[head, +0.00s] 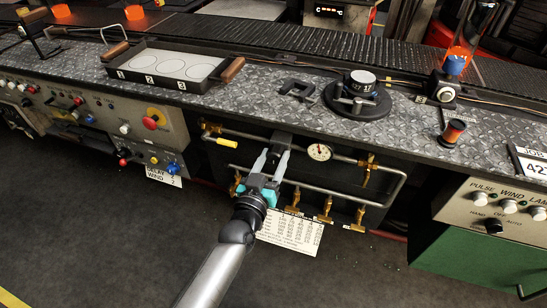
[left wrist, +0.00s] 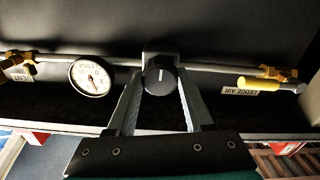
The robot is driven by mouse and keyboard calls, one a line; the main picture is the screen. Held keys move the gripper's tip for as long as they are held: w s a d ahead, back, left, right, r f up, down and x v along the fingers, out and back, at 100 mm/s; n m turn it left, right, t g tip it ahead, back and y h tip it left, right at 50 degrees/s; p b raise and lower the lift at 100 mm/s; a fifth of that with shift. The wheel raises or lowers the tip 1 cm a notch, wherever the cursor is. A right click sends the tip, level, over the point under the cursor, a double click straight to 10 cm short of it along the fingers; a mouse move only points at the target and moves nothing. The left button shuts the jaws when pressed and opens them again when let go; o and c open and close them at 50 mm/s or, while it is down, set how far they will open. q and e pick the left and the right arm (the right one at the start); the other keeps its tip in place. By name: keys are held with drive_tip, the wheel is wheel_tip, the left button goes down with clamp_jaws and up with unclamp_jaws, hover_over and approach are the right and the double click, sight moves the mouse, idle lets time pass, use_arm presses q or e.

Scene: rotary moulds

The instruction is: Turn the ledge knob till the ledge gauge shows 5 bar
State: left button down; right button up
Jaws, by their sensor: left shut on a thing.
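The ledge gauge (head: 319,152), a small round white dial, sits on the pipe below the bench edge. It is larger in the left wrist view (left wrist: 91,76), where its dark needle shows but the exact reading is too small to tell. The ledge knob (left wrist: 161,77) is black and round with a white pointer line, beside the gauge on the same pipe. My left gripper (head: 270,160) reaches up to it, its two fingers closed on either side of the knob. In the head view the fingers and a dark block hide most of the knob. My right gripper is in neither view.
A yellow-handled valve (left wrist: 270,84) labelled LEDGE AIR is beside the knob; the other pipe end has a brass valve. Several brass valves (head: 326,210) hang below the gauge. A printed white sheet (head: 290,232) hangs behind my arm. The floor in front is clear.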

sight(274, 158)
use_arm(q)
drive_tip(key=shift+c, duration=1.5)
unclamp_jaws()
drive_tip(key=shift+s, duration=0.1)
drive_tip(key=shift+s, duration=0.15)
drive_tip(key=p+v, duration=0.1)
drive_tip(key=v, duration=0.3)
drive_tip(key=shift+s+a+p, duration=0.15)
drive_tip(key=shift+p, duration=0.15)
drive_tip(key=p+v, duration=0.2)
drive_tip(key=v, duration=0.8)
drive_tip(key=shift+s, duration=0.25)
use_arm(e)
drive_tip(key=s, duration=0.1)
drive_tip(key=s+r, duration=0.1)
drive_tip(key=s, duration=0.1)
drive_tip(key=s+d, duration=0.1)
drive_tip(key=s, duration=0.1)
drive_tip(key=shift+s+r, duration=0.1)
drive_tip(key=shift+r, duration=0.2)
